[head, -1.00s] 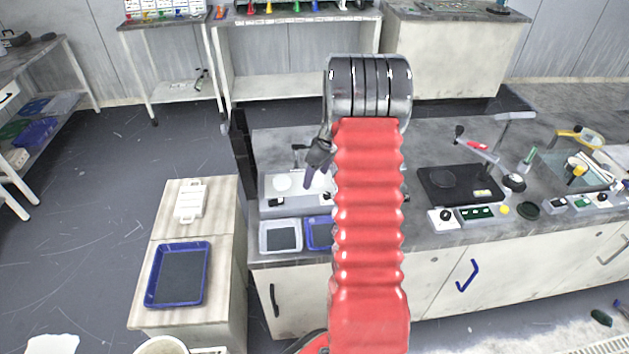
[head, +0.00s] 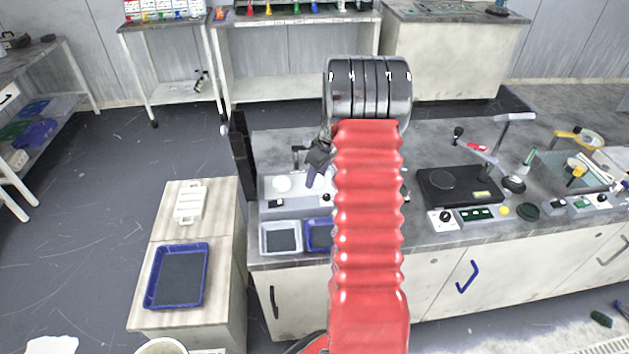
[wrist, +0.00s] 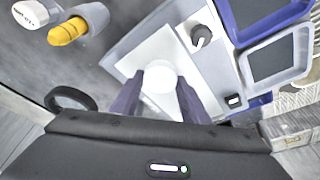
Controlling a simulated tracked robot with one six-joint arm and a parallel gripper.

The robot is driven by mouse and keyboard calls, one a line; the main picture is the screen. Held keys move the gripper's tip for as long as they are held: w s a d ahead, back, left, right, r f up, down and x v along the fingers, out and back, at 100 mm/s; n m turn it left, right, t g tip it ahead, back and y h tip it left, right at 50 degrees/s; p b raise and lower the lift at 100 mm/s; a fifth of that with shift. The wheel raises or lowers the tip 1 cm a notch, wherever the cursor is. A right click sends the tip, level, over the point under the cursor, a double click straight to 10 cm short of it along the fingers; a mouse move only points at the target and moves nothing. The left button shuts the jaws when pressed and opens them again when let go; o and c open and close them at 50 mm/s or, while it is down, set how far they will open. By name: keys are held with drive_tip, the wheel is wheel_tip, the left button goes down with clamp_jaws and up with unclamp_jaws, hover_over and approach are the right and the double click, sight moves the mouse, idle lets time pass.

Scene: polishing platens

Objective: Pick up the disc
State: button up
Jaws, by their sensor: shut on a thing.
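The disc (wrist: 160,77) is white and round, and in the wrist view it lies between my two fingertips. My gripper (wrist: 159,82) is shut on it, with one dark purple finger at each side edge. Below the disc is the pale top of a polishing unit (wrist: 205,68); I cannot tell whether the disc still touches it. In the head view my gripper (head: 313,178) is over the right part of this unit (head: 265,190), partly behind my red arm. The disc is not clearly visible there.
A grey-rimmed tray (head: 264,250) and a blue tray (head: 308,246) sit in front of the unit. A dark upright panel (head: 240,155) stands at the bench's left end. A black plate device (head: 440,199) is to the right. A blue tray (head: 148,290) lies on the side cabinet.

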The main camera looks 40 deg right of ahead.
wheel_tip(320, 180, up, 10)
idle(0.6)
idle(0.4)
